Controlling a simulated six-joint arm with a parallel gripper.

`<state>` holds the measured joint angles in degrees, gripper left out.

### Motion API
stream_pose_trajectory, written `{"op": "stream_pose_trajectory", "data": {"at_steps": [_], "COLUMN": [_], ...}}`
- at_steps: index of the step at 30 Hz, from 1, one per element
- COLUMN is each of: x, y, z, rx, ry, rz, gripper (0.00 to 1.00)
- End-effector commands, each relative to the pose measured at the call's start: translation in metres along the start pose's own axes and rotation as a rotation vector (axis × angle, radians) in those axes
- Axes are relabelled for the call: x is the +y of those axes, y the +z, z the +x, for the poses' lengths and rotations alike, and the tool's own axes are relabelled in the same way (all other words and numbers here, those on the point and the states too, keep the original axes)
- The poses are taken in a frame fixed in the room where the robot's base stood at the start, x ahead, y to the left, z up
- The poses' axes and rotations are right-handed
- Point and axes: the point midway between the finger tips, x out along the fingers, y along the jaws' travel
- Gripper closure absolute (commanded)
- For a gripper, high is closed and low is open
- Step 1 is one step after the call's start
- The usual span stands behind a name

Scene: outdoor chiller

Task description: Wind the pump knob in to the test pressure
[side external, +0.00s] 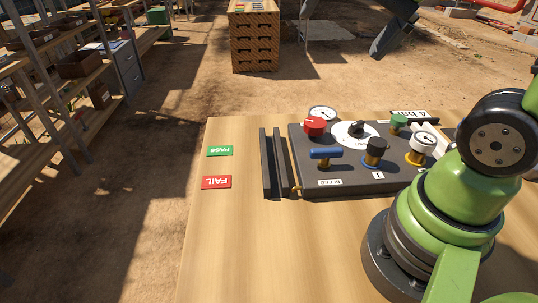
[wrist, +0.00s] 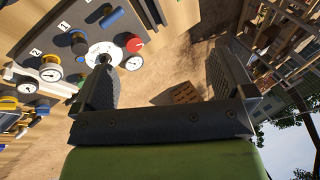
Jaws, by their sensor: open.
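A dark test panel (side external: 345,178) lies on the wooden table. It carries a red knob (side external: 314,126), a white dial with a black pointer knob (side external: 356,131), a blue-handled lever (side external: 325,154) by a BLEED label, a black knob on a blue ring (side external: 375,150) and a green knob (side external: 398,122). I cannot tell which is the pump knob. Gauges stand at the back (side external: 322,113) and right (side external: 422,141); their readings are too small to tell.
A green PASS card (side external: 220,151) and a red FAIL card (side external: 216,182) lie left of the panel. The table's left front is clear. Shelving (side external: 75,70) and a wooden crate stack (side external: 254,40) stand beyond the table.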

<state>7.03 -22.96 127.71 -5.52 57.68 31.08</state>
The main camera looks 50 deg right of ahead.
Motion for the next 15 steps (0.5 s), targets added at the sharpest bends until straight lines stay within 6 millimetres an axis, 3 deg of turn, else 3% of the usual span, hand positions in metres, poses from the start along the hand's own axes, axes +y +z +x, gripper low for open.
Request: {"op": "stream_pose_trajectory", "data": {"at_steps": [3, 6, 10, 15], "x": [0.014, 0.023, 0.029, 0.031], "y": [0.029, 0.044, 0.053, 0.055], "z": [-0.011, -0.013, -0.014, -0.013], "rx": [0.022, 0.043, 0.062, 0.064], "ry": [-0.093, -0.142, -0.174, -0.178], "rz": [-0.312, -0.498, -0.622, -0.649], "gripper": [0.00, 0.00, 0.00, 0.00]}}
